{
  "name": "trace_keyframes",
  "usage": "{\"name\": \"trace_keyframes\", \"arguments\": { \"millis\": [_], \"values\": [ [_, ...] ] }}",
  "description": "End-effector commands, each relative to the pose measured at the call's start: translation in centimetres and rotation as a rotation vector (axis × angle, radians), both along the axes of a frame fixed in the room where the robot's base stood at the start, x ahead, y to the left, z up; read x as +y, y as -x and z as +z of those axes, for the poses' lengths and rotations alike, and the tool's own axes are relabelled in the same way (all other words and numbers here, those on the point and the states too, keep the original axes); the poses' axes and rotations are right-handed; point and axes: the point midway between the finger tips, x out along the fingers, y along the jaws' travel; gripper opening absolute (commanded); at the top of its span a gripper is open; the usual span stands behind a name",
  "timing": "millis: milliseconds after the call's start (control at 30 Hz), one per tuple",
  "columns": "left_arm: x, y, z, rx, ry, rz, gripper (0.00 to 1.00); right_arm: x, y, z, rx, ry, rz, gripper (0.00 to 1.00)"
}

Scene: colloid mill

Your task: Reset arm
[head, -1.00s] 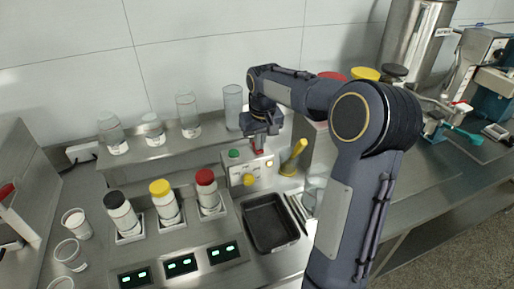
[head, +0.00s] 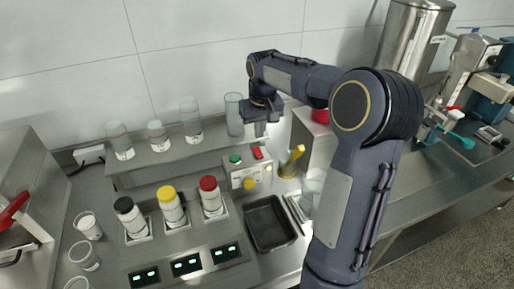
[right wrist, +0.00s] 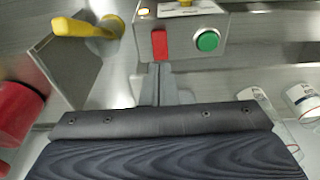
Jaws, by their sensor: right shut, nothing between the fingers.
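My right arm reaches in from the right in the head view. Its gripper (head: 260,130) is shut and empty, held above and just behind the control box (head: 248,178). The box carries a green button (head: 235,159), a red switch (head: 257,153) and a yellow knob (head: 249,184). In the right wrist view the shut fingertips (right wrist: 155,68) point toward the red switch (right wrist: 159,43), with the green button (right wrist: 207,41) beside it. My left gripper is not in view.
A yellow handle (head: 293,158) stands right of the box. A black tray (head: 270,222) lies in front. Bottles with black, yellow (head: 166,193) and red caps stand to the left. Glass vessels (head: 190,120) stand on the back shelf. A steel cylinder (head: 412,40) stands at the right.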

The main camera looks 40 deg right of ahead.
Motion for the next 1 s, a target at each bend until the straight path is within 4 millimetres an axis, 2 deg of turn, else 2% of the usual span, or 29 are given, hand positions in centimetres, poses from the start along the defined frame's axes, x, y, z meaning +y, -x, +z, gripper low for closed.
{"name": "trace_keyframes", "arguments": {
  "millis": [500,633,767,867,1000],
  "values": [
    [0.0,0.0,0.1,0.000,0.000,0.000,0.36,0.0,0.0,0.1,0.000,0.000,0.000,0.00],
    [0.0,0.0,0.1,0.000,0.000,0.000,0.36,0.8,1.0,0.8,-0.020,-0.014,0.009,0.00],
    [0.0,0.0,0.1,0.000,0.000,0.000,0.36,3.8,4.6,2.5,-0.083,-0.070,0.041,0.00],
    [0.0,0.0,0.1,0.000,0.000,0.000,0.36,7.5,9.1,3.4,-0.155,-0.131,0.077,0.00],
    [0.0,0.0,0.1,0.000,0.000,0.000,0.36,12.7,15.6,3.0,-0.252,-0.214,0.128,0.00]
  ]
}}
